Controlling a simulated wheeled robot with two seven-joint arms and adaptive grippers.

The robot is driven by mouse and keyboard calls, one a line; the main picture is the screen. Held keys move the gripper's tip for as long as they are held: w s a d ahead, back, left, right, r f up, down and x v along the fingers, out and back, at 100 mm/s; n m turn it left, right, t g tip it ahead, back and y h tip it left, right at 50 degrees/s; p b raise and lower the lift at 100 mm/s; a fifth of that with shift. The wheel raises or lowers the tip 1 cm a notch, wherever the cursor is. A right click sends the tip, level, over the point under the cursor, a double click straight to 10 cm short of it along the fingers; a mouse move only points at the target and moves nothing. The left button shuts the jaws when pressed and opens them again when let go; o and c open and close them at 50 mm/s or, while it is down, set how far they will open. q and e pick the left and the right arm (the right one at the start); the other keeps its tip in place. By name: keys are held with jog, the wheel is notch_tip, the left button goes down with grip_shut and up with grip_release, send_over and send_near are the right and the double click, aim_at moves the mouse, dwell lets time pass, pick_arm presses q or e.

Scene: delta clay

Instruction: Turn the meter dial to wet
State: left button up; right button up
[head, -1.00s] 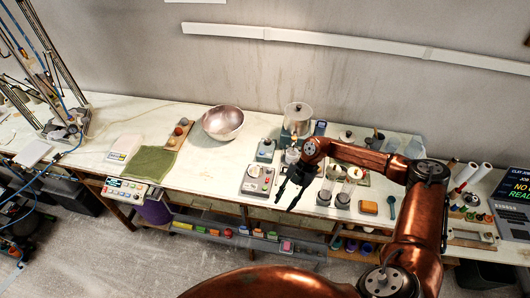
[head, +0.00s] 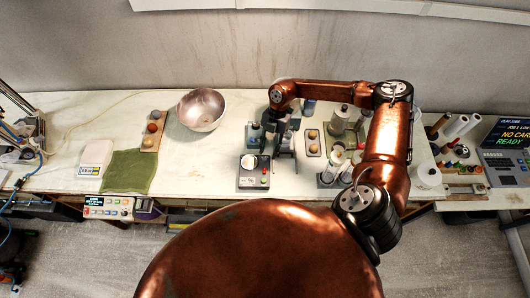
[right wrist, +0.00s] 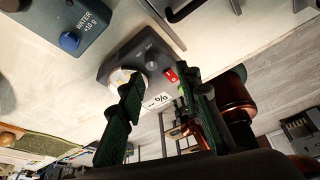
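The meter is a small grey box (head: 253,179) on the bench, with a pale round part (head: 249,161) on top and a red control at its right. In the right wrist view the meter (right wrist: 128,62) shows a small dark knob (right wrist: 152,65), a red switch (right wrist: 171,74) and a "--%" display; the left finger partly covers the round part. No "wet" marking is legible. My right gripper (head: 284,152) is just right of the meter, fingers pointing down. Its fingers (right wrist: 160,92) are apart with nothing between them. My left gripper is not in view.
A "WATER +10 g" box (right wrist: 72,30) stands beside the meter. A metal bowl (head: 202,109) and green cloth (head: 130,171) lie to the left. Jars (head: 340,118) and cylinders stand close on the right. Bench in front of the bowl is fairly clear.

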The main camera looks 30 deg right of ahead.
aim_at(265, 158)
jog(key=f, duration=0.1)
jog(key=a+f, duration=0.1)
jog(key=w+f, duration=0.1)
jog(key=shift+a+f+p, duration=0.15)
jog(key=shift+f+p, duration=0.15)
jog(key=shift+f, duration=0.3)
jog(key=shift+s+r, duration=0.1)
jog(key=shift+s, duration=0.3)
jog(key=shift+s+r, duration=0.1)
jog(key=shift+s, duration=0.05)
jog(key=shift+c, duration=0.5)
jog(key=shift+w, duration=0.3)
jog(key=shift+c, duration=1.7)
jog(key=shift+s, duration=0.1)
jog(key=c, duration=0.3)
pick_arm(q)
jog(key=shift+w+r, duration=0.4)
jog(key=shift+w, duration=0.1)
pick_arm(e)
grip_shut()
